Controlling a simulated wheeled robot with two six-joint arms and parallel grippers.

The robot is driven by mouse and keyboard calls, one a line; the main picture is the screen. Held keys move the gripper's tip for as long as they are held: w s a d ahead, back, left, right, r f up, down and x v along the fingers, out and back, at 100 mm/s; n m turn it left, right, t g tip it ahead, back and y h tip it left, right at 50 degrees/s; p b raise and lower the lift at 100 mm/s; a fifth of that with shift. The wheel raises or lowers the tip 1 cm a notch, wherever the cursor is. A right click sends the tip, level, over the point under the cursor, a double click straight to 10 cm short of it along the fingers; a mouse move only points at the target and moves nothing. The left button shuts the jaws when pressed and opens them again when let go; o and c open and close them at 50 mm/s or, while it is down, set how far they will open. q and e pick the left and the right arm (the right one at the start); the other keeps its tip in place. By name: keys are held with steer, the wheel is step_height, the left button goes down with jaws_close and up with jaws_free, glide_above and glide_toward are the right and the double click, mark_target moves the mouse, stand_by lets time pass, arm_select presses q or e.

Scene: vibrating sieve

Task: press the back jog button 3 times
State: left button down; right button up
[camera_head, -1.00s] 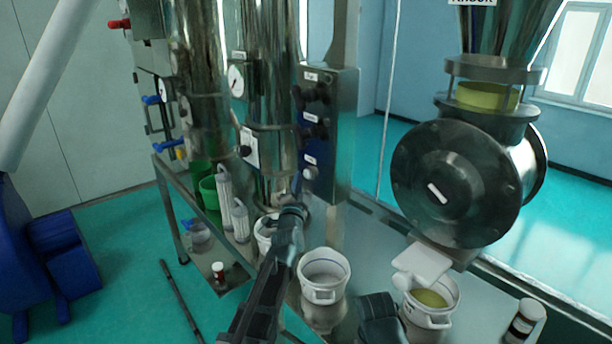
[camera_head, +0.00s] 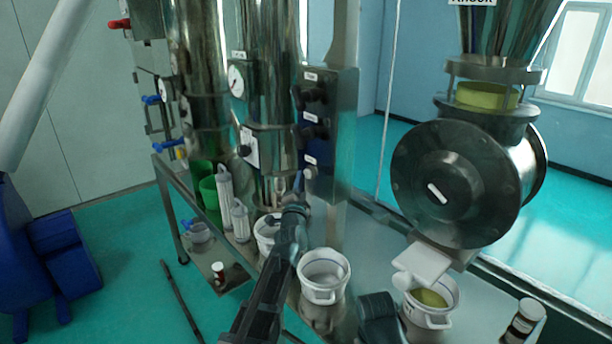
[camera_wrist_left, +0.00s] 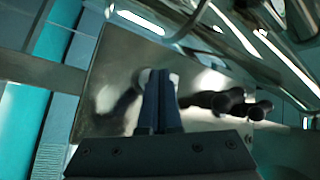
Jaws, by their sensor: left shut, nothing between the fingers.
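The control panel (camera_head: 318,150) is a steel box with a blue face, several dark knobs and small white labels too small to read. A pale round button (camera_head: 311,172) sits low on its face; I cannot read whether it is the back jog button. My left gripper (camera_head: 298,181) is shut and empty, its tips just beside that button. In the left wrist view the shut fingers (camera_wrist_left: 160,98) point at the steel panel face (camera_wrist_left: 105,85). A pale round button (camera_wrist_left: 145,77) shows at their tips, partly hidden; contact cannot be told.
Dark knobs (camera_wrist_left: 225,102) stick out beside the fingers in the wrist view. White buckets (camera_head: 324,272) stand below the panel. A large round steel housing (camera_head: 455,183) is to the right. Steel columns (camera_head: 270,90) stand close on the left.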

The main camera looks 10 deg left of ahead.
arm_select(q)
steer(key=shift+w+d, duration=0.3)
steer(key=shift+w, duration=0.05)
stand_by(0.4)
steer(key=shift+s+a, duration=0.1)
steer(key=shift+s, duration=0.05)
steer(key=shift+s+a, duration=0.45)
steer(key=shift+s, duration=0.1)
steer(key=shift+s, duration=0.1)
steer(key=s+a, duration=0.1)
steer(key=s, duration=0.1)
steer(key=s+a, duration=0.1)
steer(key=a, duration=0.1)
steer(key=shift+s, duration=0.4)
steer(key=shift+f, duration=0.1)
stand_by(0.7)
